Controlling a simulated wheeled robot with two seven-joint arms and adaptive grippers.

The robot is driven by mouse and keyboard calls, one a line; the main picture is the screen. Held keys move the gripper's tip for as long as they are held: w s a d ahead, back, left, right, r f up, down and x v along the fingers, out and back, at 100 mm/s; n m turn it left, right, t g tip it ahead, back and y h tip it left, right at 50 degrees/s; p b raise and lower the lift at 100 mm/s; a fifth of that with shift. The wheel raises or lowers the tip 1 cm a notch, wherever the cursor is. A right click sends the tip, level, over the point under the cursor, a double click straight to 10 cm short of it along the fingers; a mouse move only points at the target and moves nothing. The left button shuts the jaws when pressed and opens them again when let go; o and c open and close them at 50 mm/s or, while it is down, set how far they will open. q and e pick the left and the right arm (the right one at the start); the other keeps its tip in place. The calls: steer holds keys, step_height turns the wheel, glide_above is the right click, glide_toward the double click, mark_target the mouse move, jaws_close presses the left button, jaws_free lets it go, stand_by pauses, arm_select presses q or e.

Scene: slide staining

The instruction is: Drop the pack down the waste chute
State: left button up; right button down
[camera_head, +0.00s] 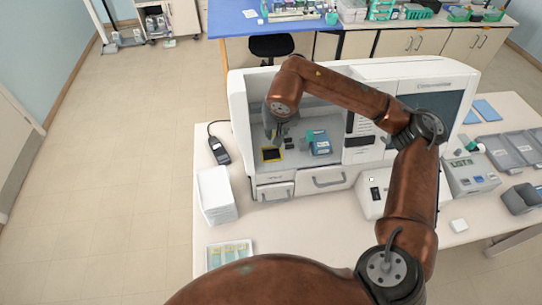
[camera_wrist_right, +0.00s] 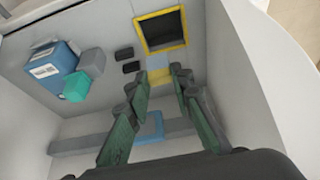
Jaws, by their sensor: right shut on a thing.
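The waste chute is a dark square opening with a yellow rim (camera_head: 271,154) in the floor of the instrument bay; it also shows at the top of the right wrist view (camera_wrist_right: 162,30). My right gripper (camera_head: 277,136) points down inside the bay, close beside the opening. In the wrist view its green fingers (camera_wrist_right: 161,82) close on a small yellowish piece (camera_wrist_right: 160,77), which I take to be the pack; most of it is hidden. A blue labelled box (camera_head: 320,144) with a teal part stands to the right of the chute. My left gripper is out of view.
The white analyser housing (camera_head: 375,72) encloses the bay with walls close around my right gripper. A white box stack (camera_head: 216,195), a handheld device (camera_head: 219,150) and a slide tray (camera_head: 229,255) lie on the bench at left. Instruments and trays crowd the right.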

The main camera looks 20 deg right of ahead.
steer(key=shift+f, duration=0.1)
steer(key=c, duration=2.1)
jaws_free()
steer(key=o, duration=0.5)
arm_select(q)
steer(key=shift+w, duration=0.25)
arm_select(e)
steer(key=v, duration=1.2)
steer(key=shift+s, duration=0.1)
